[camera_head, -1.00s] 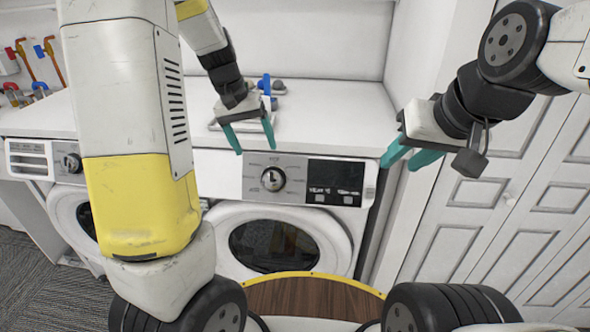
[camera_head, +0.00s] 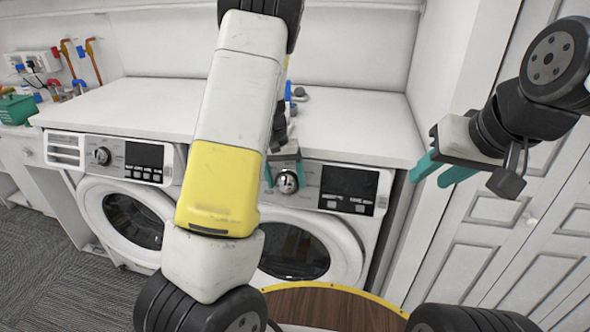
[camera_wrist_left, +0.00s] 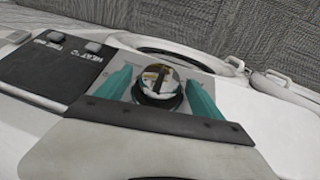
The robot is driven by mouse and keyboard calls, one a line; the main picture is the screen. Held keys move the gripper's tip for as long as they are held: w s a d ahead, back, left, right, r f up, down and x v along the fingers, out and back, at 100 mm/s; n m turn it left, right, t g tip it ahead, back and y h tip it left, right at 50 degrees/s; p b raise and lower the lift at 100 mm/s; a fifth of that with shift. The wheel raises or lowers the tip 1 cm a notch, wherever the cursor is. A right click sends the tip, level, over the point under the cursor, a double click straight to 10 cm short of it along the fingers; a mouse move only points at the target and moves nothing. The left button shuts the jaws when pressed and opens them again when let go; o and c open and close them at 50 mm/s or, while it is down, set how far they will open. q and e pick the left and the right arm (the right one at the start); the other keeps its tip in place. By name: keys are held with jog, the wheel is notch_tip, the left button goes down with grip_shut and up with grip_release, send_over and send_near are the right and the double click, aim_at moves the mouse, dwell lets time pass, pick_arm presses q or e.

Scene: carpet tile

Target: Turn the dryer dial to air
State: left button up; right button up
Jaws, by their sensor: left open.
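The dryer on the right (camera_head: 340,235) has a round silver dial (camera_head: 288,182) beside a dark display panel (camera_head: 348,189). My right gripper (camera_head: 437,174) is open and empty, to the right of the dryer front.
A second machine (camera_head: 125,200) with its own dial (camera_head: 102,156) stands to the left. A white countertop (camera_head: 130,105) runs above both. A green box (camera_head: 17,109) sits at the far left. White panelled doors (camera_head: 500,220) stand at the right.

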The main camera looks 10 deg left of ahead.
pick_arm(q)
jog(key=shift+c, duration=0.5)
jog(key=c, duration=1.3)
